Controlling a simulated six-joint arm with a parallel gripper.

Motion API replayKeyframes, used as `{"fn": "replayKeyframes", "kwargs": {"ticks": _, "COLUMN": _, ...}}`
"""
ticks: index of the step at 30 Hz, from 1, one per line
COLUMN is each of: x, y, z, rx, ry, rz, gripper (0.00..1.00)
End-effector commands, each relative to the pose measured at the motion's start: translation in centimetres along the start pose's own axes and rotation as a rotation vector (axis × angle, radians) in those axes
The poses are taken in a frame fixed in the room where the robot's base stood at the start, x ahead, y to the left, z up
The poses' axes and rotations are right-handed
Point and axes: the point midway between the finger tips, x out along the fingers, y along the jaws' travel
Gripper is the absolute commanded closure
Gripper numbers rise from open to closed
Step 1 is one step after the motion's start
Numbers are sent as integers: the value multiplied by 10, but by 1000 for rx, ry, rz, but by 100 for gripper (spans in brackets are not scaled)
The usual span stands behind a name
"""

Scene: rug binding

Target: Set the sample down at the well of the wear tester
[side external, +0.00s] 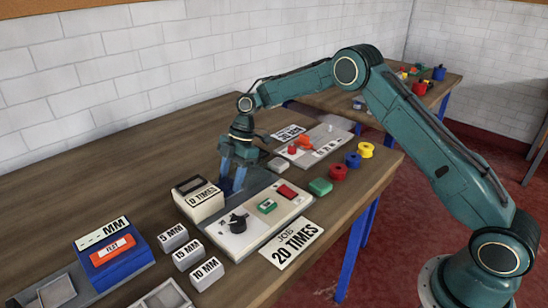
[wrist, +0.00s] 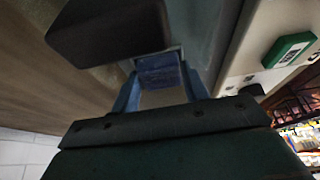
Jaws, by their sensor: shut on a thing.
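My gripper (side external: 232,190) points down at the wear tester (side external: 262,222), just right of its cream counter box (side external: 199,203) marked "TIMES". In the wrist view my gripper (wrist: 160,84) has its two blue fingers closed on a small blue, textured sample (wrist: 159,66). In the side view the fingers hide the sample. The tester's grey base (side external: 258,182) shows around the fingertips. I cannot tell whether the sample touches the base, and the well itself is hidden.
A "JOB 20 TIMES" card (side external: 293,243) lies in front. Blocks marked in MM (side external: 188,254) stand left.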

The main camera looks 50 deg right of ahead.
Motion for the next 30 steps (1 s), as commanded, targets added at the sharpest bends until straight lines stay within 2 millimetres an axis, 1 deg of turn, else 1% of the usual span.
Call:
{"fn": "replayKeyframes", "kwargs": {"ticks": 9, "x": 11, "y": -1, "z": 5, "rx": 5, "ry": -1, "rz": -5, "gripper": 77}}
{"fn": "replayKeyframes", "kwargs": {"ticks": 15, "x": 13, "y": -1, "z": 6, "rx": 4, "ry": -1, "rz": -3, "gripper": 77}}
{"fn": "replayKeyframes", "kwargs": {"ticks": 16, "x": 13, "y": -1, "z": 6, "rx": 4, "ry": -1, "rz": -4, "gripper": 49}}
{"fn": "replayKeyframes", "kwargs": {"ticks": 18, "x": 13, "y": -2, "z": 6, "rx": 6, "ry": -1, "rz": -5, "gripper": 36}}
{"fn": "replayKeyframes", "kwargs": {"ticks": 19, "x": 14, "y": -2, "z": 6, "rx": 7, "ry": -1, "rz": -6, "gripper": 34}}
{"fn": "replayKeyframes", "kwargs": {"ticks": 30, "x": 12, "y": -4, "z": 6, "rx": 8, "ry": -5, "rz": -15, "gripper": 34}}
